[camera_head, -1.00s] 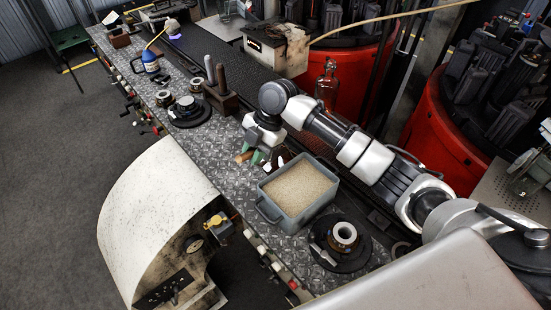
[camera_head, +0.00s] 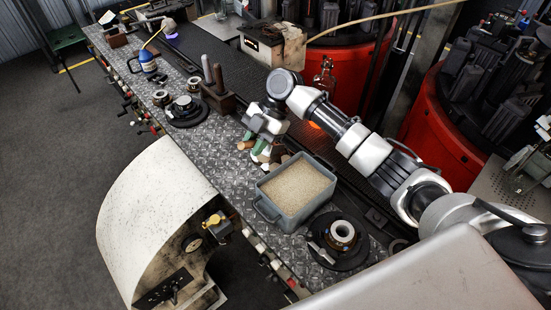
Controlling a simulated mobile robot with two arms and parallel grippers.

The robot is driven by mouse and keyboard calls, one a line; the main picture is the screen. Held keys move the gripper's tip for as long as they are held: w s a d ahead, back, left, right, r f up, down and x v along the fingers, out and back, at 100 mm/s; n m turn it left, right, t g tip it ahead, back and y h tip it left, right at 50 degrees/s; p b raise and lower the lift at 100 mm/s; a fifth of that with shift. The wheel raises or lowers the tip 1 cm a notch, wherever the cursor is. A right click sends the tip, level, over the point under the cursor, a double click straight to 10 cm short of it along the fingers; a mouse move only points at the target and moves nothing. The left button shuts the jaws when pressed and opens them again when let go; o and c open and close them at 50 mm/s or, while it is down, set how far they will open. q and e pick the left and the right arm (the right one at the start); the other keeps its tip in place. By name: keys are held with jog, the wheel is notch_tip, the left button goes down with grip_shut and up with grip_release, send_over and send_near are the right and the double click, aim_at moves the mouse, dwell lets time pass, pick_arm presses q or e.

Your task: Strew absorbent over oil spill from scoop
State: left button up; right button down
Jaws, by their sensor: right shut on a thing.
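My right gripper (camera_head: 256,136) reaches over the metal-plated bench just behind the grey bin (camera_head: 270,213). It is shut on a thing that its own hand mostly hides. A small wood-coloured end (camera_head: 243,145) shows beside the fingers and looks like the scoop's handle. The scoop's bowl is hidden or too small to make out. The bin is filled with pale, grainy absorbent (camera_head: 296,186). I cannot make out the oil spill. My left gripper is out of view.
A heap of white, green and brown scraps (camera_head: 268,155) lies below the gripper, behind the bin. A black round fixture (camera_head: 338,240) is right of the bin, another (camera_head: 186,111) further left. Dark upright posts (camera_head: 213,75) and red rotary machines (camera_head: 445,130) stand behind.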

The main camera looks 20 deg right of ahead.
jog(key=shift+w+r, duration=0.1)
jog(key=shift+r, duration=0.05)
jog(key=shift+w+d+r+g+y, duration=0.3)
jog(key=shift+d+r+g+y, duration=0.1)
jog(key=shift+d+r+y, duration=0.15)
jog(key=shift+b, duration=0.35)
jog(key=shift+w+d+r+y, duration=0.1)
jog(key=shift+y, duration=0.15)
dwell(1.3)
